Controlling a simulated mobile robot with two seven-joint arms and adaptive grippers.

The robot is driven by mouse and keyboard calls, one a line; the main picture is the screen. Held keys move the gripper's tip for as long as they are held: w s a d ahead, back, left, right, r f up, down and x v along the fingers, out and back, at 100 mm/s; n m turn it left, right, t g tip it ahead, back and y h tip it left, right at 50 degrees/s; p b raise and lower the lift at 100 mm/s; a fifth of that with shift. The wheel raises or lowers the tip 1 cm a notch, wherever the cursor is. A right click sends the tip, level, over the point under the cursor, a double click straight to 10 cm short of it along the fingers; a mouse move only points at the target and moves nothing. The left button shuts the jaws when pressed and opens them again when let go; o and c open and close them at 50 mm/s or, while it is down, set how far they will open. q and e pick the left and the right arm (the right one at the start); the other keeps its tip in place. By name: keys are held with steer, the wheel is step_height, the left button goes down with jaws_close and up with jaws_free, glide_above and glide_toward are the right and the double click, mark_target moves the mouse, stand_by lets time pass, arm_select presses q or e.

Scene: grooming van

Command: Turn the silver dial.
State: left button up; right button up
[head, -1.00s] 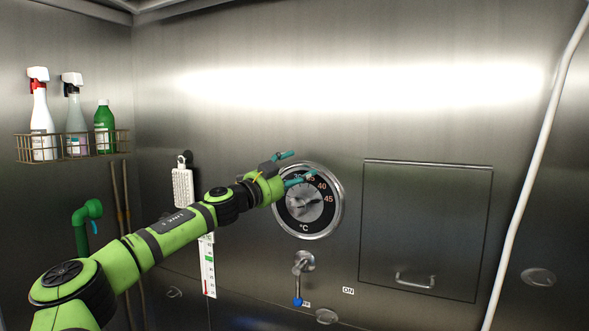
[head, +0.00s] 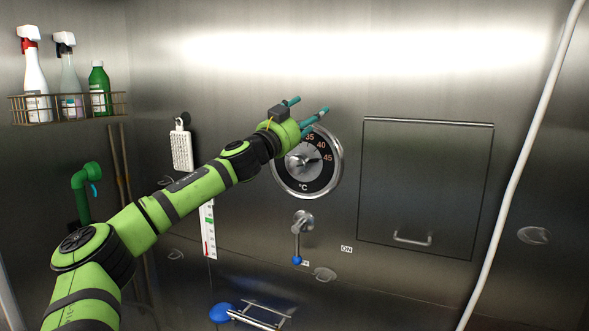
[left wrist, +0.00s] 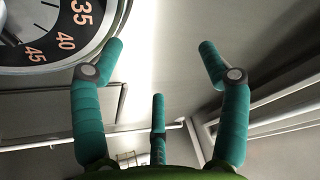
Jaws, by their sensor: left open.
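The silver dial (head: 299,159) is a round knob at the centre of a black gauge face marked 35, 40, 45 and °C, with a silver rim, on the metal wall. My left gripper (head: 309,106) is open and empty, its teal fingers above the dial and its body overlapping the gauge's upper left edge. In the left wrist view, the gripper (left wrist: 161,52) has its fingers spread, with nothing between them. Part of the silver dial (left wrist: 12,22) shows there at the upper left, beside one finger. My right gripper is not in view.
A lever with a blue tip (head: 297,240) hangs below the gauge, near an ON label (head: 346,249). A closed hatch (head: 428,180) with a handle is at the right. A white hose (head: 520,165) crosses farther right. A wire rack (head: 62,107) holds bottles at the left.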

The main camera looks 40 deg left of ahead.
arm_select(q)
steer(key=d+n, duration=0.1)
steer(key=n, duration=0.1)
steer(key=n+g+y+b, duration=0.4)
steer(key=n+g+b, duration=0.15)
steer(key=n, duration=0.55)
glide_toward(295, 167)
steer(key=x, duration=0.3)
steer(key=shift+t, duration=0.45)
steer(key=p+x, duration=0.2)
steer(key=x, duration=0.3)
steer(key=shift+w+a+p, duration=0.15)
steer(key=shift+w+p, duration=0.15)
steer(key=shift+p, duration=0.1)
steer(key=shift+w+a+f, duration=0.2)
steer(key=shift+w, duration=0.4)
steer(key=c, duration=1.2)
